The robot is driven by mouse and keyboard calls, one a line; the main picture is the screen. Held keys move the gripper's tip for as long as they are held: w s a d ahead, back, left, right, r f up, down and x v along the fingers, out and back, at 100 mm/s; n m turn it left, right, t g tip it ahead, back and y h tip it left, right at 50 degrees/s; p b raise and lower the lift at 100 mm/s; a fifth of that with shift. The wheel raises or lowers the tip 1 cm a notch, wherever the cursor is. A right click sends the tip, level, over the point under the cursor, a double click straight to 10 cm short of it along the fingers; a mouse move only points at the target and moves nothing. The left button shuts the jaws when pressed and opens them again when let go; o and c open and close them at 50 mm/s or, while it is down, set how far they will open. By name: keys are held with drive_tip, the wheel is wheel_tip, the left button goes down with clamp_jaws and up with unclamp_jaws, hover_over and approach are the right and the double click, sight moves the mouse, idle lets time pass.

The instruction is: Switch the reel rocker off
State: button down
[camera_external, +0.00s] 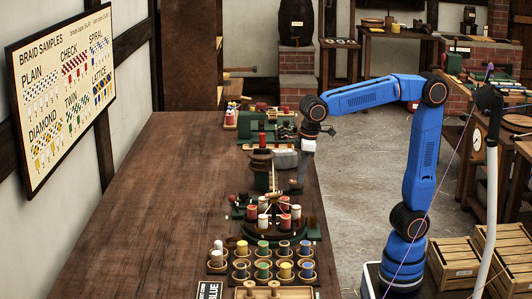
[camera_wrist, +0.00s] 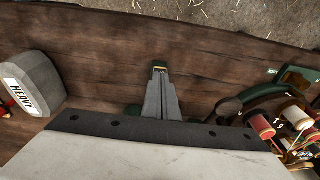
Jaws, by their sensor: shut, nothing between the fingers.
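My gripper (camera_external: 296,187) points down over the right side of the long wooden bench, between a grey weight and a round stand of spools. In the wrist view its fingers (camera_wrist: 160,68) are together and empty above bare wood. A dark green housing (camera_wrist: 300,77) with a small pale label lies to the right in the wrist view, beside the spools. In the external view a small green block (camera_external: 314,232) sits at the bench edge by the spool stand. I cannot make out the reel rocker or its position.
The grey weight marked HEAVY (camera_wrist: 34,82) is on the left in the wrist view. Red and white spools (camera_external: 284,221) stand on the dark round stand. A green post (camera_external: 260,173) is close left of my gripper. Bare bench (camera_external: 150,200) lies farther left.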

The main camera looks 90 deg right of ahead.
drive_tip(key=shift+w+f, duration=0.25)
drive_tip(key=shift+f, duration=0.2)
drive_tip(key=shift+w, duration=0.6)
drive_tip(key=shift+r, duration=0.35)
wheel_tip(320, 180, up, 14)
drive_tip(key=s, duration=0.2)
drive_tip(key=shift+s, duration=0.2)
